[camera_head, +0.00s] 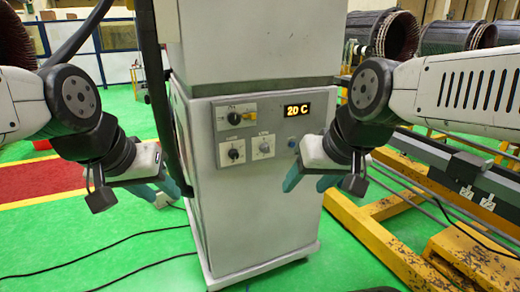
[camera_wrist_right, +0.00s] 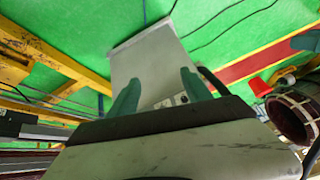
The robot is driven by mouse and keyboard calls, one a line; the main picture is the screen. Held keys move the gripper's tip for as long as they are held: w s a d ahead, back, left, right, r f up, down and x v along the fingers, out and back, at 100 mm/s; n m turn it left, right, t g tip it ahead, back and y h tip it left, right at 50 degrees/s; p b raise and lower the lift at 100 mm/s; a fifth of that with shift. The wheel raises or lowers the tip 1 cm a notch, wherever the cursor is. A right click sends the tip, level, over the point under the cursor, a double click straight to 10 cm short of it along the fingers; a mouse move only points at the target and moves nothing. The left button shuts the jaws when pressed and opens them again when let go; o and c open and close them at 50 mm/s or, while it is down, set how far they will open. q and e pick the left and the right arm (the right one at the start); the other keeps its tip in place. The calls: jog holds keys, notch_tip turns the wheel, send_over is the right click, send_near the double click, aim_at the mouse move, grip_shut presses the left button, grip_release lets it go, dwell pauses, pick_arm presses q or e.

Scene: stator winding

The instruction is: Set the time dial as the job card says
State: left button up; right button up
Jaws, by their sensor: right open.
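The control panel (camera_head: 248,130) is on the front of a white cabinet (camera_head: 265,200). It carries a lit display (camera_head: 297,110) reading "20 C" and a top-left rotary switch. Below are a dark-knobbed dial (camera_head: 233,153) and a lighter-knobbed dial (camera_head: 263,147). Their labels are too small to read, so I cannot tell which is the time dial. No job card is readable. My right gripper (camera_head: 308,180) is open and empty, right of the panel and apart from it; its teal fingers show in the wrist view (camera_wrist_right: 160,92). My left gripper (camera_head: 160,190) is open and empty, left of the cabinet.
A blue button (camera_head: 292,143) is at the panel's right. A yellow frame (camera_head: 385,235) with rails stands on the right. Black cables (camera_head: 110,245) lie on the green floor at left. Dark cylinders (camera_head: 395,35) stand behind.

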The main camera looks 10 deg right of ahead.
dwell(0.4)
jog(key=w+d+f+n+t, duration=0.2)
jog(key=w+t, duration=0.1)
jog(key=w, duration=1.2)
jog(key=w+d+f+n+t, duration=0.1)
jog(key=w+t, duration=0.1)
jog(key=w, duration=1.3)
jog(key=n+t, duration=0.2)
send_near(266, 150)
jog(key=s+d+r, duration=0.2)
jog(key=s+r, duration=0.2)
jog(key=r, duration=0.1)
jog(key=w+f+t+y, duration=0.3)
jog(key=w+f+t, duration=0.15)
jog(key=f, duration=0.45)
jog(key=shift+n+g, duration=0.25)
jog(key=shift+n, duration=0.05)
jog(key=x, duration=0.8)
jog(key=shift+w+a+f, duration=0.1)
jog(key=shift+w+a, duration=0.05)
jog(key=shift+a, duration=0.2)
